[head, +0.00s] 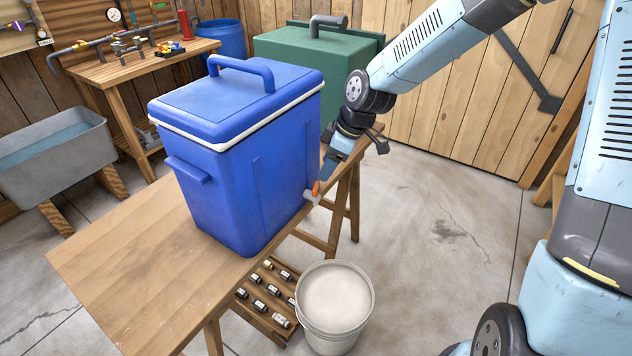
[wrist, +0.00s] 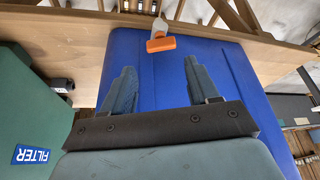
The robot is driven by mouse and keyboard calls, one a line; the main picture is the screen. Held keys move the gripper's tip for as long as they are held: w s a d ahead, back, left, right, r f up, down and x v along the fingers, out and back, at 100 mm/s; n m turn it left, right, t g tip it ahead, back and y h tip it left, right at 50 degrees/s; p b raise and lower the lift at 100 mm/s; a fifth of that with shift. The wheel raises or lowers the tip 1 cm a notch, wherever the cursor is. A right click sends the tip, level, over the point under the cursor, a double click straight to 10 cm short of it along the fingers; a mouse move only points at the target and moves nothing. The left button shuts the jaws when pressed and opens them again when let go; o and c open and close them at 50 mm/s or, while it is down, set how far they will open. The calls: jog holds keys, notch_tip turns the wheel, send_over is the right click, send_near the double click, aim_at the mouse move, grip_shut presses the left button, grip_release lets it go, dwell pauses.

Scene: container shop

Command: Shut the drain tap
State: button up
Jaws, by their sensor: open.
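The blue cooler (head: 235,160) stands with its lid closed on a wooden table. Its drain tap (head: 312,195) is low on the right side, a whitish body with an orange handle (head: 316,187). The orange handle also shows in the wrist view (wrist: 161,44), lying crosswise in front of the pale tap body (wrist: 160,26). My gripper (head: 326,176) is beside the tap in the head view. In the wrist view my gripper (wrist: 160,64) is open and empty, its two fingers spread to either side, with the handle just beyond the tips. I see no contact.
A green box labelled FILTER (wrist: 32,154) stands close behind the cooler, also in the head view (head: 300,50). The floor at right (head: 440,200) is clear.

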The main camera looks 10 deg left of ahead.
aim_at(316, 185)
jog(key=shift+x, duration=3.55)
